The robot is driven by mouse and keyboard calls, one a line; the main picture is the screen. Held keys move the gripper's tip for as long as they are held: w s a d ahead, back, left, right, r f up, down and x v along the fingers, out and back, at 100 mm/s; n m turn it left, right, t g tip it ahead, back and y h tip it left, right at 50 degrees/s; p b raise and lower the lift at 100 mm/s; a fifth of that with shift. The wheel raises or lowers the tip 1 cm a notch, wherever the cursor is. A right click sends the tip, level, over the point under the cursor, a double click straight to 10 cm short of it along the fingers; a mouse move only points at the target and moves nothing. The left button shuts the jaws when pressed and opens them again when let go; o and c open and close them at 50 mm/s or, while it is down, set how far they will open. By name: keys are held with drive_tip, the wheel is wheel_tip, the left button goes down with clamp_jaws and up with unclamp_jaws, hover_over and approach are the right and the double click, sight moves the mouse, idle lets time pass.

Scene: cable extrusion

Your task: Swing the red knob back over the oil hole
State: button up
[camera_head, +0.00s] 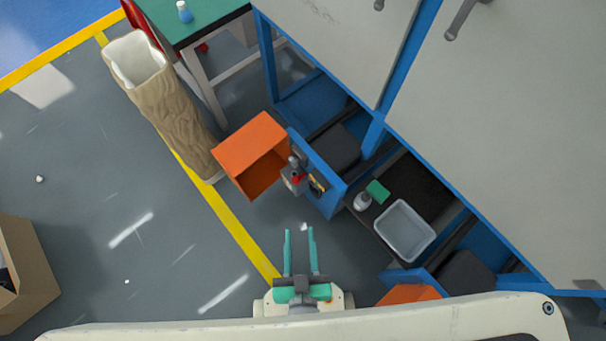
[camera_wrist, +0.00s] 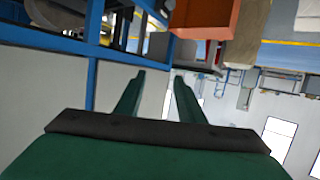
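The small red knob (camera_head: 298,180) sits on a grey fitting (camera_head: 292,184) at the blue panel of the machine, beside the orange box, in the head view. The oil hole cannot be made out at this size. My gripper (camera_head: 300,232) is below the knob in the head view, with its two green fingers apart and nothing between them. In the wrist view my gripper (camera_wrist: 158,78) also shows open and empty. I cannot pick out the red knob in the wrist view.
An orange box (camera_head: 250,147) is just left of the fitting and could block the way. A grey tray (camera_head: 404,232), a green sponge (camera_head: 378,191) and a white bottle (camera_head: 362,201) are on the machine's shelf at the right.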

drive_tip(key=w+f+n+g, duration=0.1)
drive_tip(key=w+f+g, duration=0.1)
drive_tip(key=w+f, duration=0.55)
drive_tip(key=w+f+n+g, duration=0.1)
drive_tip(key=w+f+g, duration=0.25)
drive_tip(key=f, duration=0.75)
drive_tip(key=n+g+y, duration=0.2)
drive_tip(key=n+g, duration=0.1)
drive_tip(key=g, duration=0.2)
approach(296, 178)
drive_tip(key=shift+t, duration=0.25)
drive_tip(key=x, duration=0.8)
drive_tip(key=shift+s+f, duration=0.2)
clamp_jaws()
